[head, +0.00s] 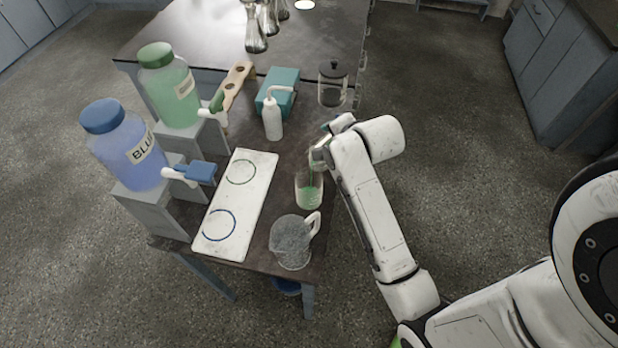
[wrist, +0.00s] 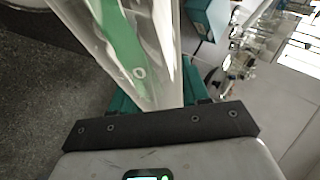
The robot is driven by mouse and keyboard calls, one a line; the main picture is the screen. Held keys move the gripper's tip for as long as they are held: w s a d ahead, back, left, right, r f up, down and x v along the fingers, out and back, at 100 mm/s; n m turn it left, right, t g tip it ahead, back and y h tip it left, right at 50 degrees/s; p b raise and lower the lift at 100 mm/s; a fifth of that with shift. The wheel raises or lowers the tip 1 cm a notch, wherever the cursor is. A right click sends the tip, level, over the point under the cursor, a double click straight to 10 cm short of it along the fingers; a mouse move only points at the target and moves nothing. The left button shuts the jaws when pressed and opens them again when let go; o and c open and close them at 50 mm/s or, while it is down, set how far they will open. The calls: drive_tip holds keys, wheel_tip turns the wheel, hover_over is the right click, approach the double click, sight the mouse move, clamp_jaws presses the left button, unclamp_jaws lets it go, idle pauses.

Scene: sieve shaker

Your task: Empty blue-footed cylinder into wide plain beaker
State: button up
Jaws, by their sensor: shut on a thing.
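My gripper (head: 321,152) is shut on a clear cylinder (wrist: 150,45), which fills much of the wrist view. A green band of liquid lies along its inside. The cylinder's foot is not clearly seen, so its colour cannot be told. In the head view my gripper hides most of the cylinder. The plain clear beaker (head: 309,198) stands on the table just below and in front of my gripper. It holds green liquid, and a green streak shows above the liquid, inside or just over the beaker's mouth.
A clear jug (head: 291,244) with a white handle stands in front of the beaker. Left is a white board (head: 237,200) with green and blue rings. Blue (head: 130,150) and green (head: 172,90) tapped carboys stand beyond. A wash bottle (head: 272,118), teal box (head: 279,86) and lidded glass pot (head: 332,85) stand behind.

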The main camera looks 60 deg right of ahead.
drive_tip(key=shift+h+b, duration=0.3)
drive_tip(key=shift+h, duration=0.1)
idle(0.8)
drive_tip(key=shift+r, duration=0.1)
